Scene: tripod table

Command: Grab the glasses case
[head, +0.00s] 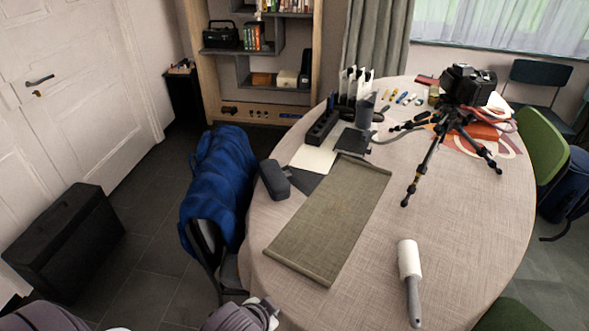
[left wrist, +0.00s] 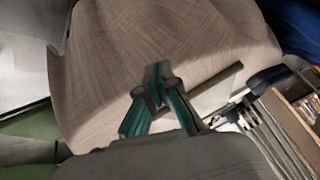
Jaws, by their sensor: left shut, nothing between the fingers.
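The glasses case (head: 274,180) looks like the dark grey, rounded box lying at the left edge of the round table (head: 450,230) in the head view. It sits beside a dark flat sheet (head: 303,181) and the olive mat (head: 335,215). My left gripper (left wrist: 158,78) shows in the left wrist view, with its green-sided fingers together and empty, over pale tablecloth. I cannot tell the case for sure in the wrist view. My right gripper is in neither view.
A blue jacket (head: 220,175) hangs on a chair close to the case. A lint roller (head: 410,275) lies near the front. A black power strip (head: 323,127) and a tripod with a camera (head: 468,84) stand farther back.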

